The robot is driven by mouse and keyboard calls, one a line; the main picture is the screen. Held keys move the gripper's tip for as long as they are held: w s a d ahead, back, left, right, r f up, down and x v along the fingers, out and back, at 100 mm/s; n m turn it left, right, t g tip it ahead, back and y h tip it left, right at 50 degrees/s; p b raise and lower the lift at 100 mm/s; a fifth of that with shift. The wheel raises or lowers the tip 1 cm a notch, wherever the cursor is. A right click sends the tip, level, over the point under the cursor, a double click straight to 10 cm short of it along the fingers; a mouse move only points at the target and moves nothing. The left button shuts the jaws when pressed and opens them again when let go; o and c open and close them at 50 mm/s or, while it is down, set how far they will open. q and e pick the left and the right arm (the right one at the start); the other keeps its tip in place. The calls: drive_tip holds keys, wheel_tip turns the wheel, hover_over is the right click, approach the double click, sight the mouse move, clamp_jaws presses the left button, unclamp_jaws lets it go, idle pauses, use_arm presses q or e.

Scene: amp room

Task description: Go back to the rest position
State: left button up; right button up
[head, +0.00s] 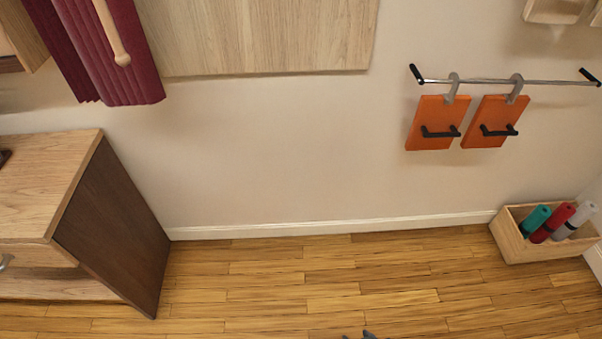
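No arm of mine shows clearly in the head view. A small dark grey shape (367,335) just breaks the bottom edge, right of centre. Too little of it shows to tell whether it is part of one of my grippers. The task names no object to handle.
A wooden cabinet (112,225) stands at the left. Two orange boards (436,121) (496,121) hang from a wall rail (470,81). A wooden box (540,249) with rolled mats sits at the right by the wall. The wooden floor (330,280) between is clear. A dark red curtain (100,50) hangs upper left.

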drive_tip(key=s+a+f+t, duration=0.1)
drive_tip(key=s+f, duration=0.2)
drive_tip(key=f, duration=0.5)
drive_tip(key=shift+a+y, duration=0.2)
drive_tip(key=shift+y, duration=0.1)
